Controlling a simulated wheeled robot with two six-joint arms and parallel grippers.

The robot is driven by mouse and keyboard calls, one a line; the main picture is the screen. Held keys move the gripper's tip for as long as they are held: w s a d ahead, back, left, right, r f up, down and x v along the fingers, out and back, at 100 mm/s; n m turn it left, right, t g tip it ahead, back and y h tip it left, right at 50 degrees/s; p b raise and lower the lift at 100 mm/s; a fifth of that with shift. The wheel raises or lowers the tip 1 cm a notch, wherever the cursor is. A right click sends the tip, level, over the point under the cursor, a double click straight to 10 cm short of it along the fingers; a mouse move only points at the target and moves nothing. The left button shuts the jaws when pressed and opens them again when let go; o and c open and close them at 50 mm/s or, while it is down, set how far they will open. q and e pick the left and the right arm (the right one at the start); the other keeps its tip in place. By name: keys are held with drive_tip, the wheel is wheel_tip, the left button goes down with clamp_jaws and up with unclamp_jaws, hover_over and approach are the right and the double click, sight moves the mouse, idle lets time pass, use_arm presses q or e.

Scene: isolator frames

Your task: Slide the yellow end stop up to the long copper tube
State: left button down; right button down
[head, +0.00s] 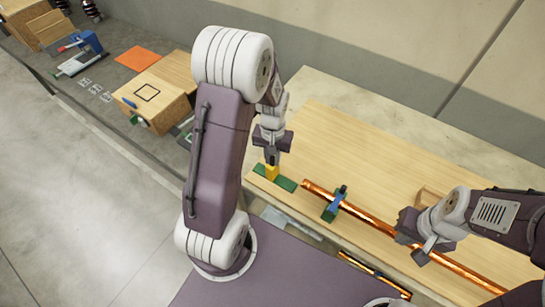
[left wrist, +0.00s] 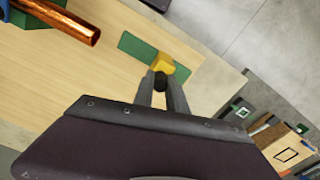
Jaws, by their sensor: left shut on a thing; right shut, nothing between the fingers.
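The yellow end stop (head: 271,171) sits on a green strip (head: 286,184) on the wooden board. My left gripper (head: 271,158) is shut on the end stop from above; it also shows in the left wrist view (left wrist: 163,88), with the yellow block (left wrist: 161,64) at its fingertips. The long copper tube (head: 370,221) lies to the right, its near end a short gap away from the green strip. In the left wrist view the tube's open end (left wrist: 92,37) points toward the strip, apart from the end stop. My right gripper (head: 420,245) is shut and empty, over the tube.
A green support with a blue clamp (head: 335,203) holds the tube near its end. A wooden box (head: 156,92), an orange mat (head: 138,58) and a blue tool (head: 82,50) stand further left.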

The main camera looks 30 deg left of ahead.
use_arm(q)
drive_tip(key=d, duration=0.9)
drive_tip(key=shift+s+d+p, duration=0.3)
drive_tip(key=shift+s+d, duration=0.05)
drive_tip(key=c, duration=1.3)
unclamp_jaws()
drive_tip(key=shift+s+r, duration=0.1)
drive_tip(key=shift+c, duration=0.2)
wheel_tip(320, 180, up, 9)
